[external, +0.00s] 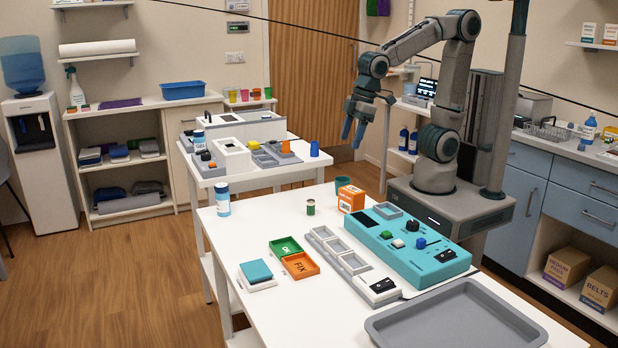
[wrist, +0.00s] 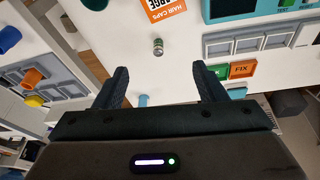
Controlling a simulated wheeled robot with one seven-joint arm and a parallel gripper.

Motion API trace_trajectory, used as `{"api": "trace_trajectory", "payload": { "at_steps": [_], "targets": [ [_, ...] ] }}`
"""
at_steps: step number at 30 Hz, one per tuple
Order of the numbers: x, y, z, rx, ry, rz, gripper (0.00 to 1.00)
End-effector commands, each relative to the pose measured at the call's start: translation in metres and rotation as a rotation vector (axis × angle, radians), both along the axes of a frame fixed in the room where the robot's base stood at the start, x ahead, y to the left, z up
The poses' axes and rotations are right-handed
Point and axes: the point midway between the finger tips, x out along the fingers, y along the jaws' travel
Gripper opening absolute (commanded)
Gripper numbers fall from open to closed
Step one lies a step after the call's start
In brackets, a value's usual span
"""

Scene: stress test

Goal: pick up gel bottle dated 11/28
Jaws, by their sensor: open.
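No date can be read on any bottle, so I cannot tell which one is dated 11/28. A white and blue bottle (external: 222,199) stands upright at the left edge of the near table. My gripper (external: 352,130) is raised above and behind the near table, pointing down, apart from every bottle. In the wrist view my gripper (wrist: 162,80) is open, with nothing between its fingers. A small light blue shape (wrist: 143,100) shows low between them, partly hidden by the gripper body.
A small green can (external: 311,207), an orange box (external: 350,198), a teal control panel (external: 410,240), green and orange trays (external: 300,265) and a grey tray (external: 455,318) occupy the near table (external: 250,222). Dark blue bottles (external: 408,140) stand on a back shelf. The near table's left part is mostly clear.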

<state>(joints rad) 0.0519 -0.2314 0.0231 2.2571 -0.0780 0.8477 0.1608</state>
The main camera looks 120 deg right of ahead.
Motion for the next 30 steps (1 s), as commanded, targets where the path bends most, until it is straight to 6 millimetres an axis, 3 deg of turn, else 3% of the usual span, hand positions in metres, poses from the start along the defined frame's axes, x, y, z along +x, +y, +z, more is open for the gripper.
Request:
{"api": "trace_trajectory", "payload": {
  "at_steps": [1, 8, 18, 24, 30],
  "targets": [
    [0.022, -0.006, 0.006, -0.006, -0.001, -0.024, 0.65],
    [0.112, -0.033, 0.013, -0.022, -0.03, -0.135, 0.65],
    [0.233, -0.084, -0.014, -0.022, -0.079, -0.297, 0.65],
    [0.282, -0.112, -0.04, -0.014, -0.107, -0.376, 0.65],
    [0.301, -0.126, -0.054, -0.01, -0.122, -0.412, 0.65]
  ]
}}
